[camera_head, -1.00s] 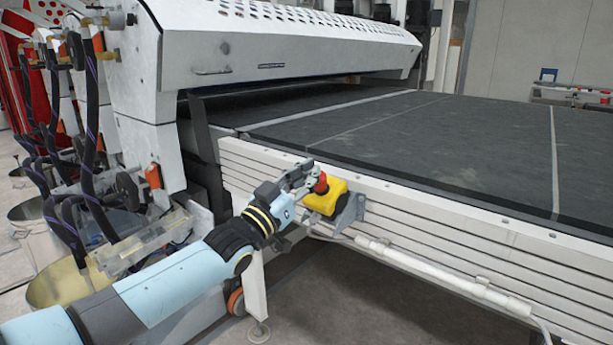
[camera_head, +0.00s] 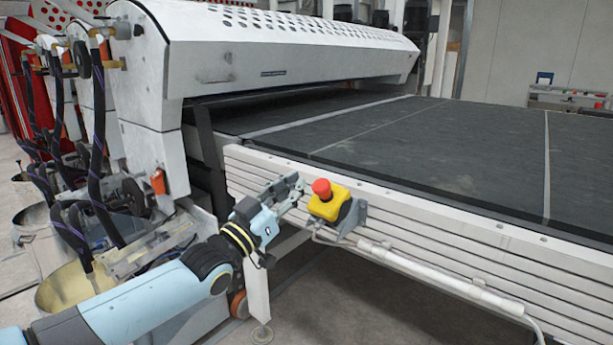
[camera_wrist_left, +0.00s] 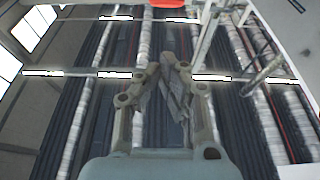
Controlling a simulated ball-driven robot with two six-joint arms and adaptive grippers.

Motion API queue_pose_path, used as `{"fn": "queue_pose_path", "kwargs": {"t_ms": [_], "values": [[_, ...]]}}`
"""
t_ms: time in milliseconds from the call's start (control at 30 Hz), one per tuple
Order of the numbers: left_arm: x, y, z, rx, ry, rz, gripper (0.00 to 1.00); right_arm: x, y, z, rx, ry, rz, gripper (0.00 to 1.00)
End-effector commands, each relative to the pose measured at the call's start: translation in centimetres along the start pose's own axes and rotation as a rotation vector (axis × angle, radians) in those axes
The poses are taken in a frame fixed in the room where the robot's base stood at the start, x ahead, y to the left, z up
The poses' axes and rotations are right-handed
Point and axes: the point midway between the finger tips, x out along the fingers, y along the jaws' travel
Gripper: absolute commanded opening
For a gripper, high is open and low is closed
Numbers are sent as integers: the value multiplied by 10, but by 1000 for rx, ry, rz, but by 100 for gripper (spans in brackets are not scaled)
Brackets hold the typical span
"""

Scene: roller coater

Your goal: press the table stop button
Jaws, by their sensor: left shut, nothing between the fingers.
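The stop button is a red mushroom head (camera_head: 321,188) on a yellow box (camera_head: 330,205), fixed by a grey bracket to the white side rail of the table (camera_head: 450,230). My left gripper (camera_head: 298,184) is just left of the button, shut and empty, with a small gap between its fingertips and the red head. In the left wrist view the shut fingers (camera_wrist_left: 168,62) show in the middle, and a red-orange piece (camera_wrist_left: 175,3) shows at the top edge, probably the button. My right gripper is not in view.
The white coater machine (camera_head: 270,50) stands behind, with a dark belt table (camera_head: 430,140) running right. Black hoses (camera_head: 98,130) and metal buckets (camera_head: 65,285) are at the left. A white pipe (camera_head: 430,280) runs along the rail. The floor below the rail is open.

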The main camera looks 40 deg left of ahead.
Motion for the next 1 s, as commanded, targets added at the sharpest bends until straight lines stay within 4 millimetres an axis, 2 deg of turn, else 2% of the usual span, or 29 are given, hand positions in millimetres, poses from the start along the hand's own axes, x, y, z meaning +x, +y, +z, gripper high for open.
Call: {"fn": "queue_pose_path", "kwargs": {"t_ms": [133, 233, 333, 700, 1000], "values": [[-28, 0, -1, 0, 0, 2, 0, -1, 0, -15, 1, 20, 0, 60], [-41, 0, -1, 0, 1, 1, 0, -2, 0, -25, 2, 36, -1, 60], [-48, 0, -2, 0, 4, 1, 0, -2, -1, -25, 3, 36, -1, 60], [-51, 0, -2, 0, 5, 1, 0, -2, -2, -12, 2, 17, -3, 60], [-52, 0, -1, -1, 3, 0, 0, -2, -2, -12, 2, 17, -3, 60]]}}
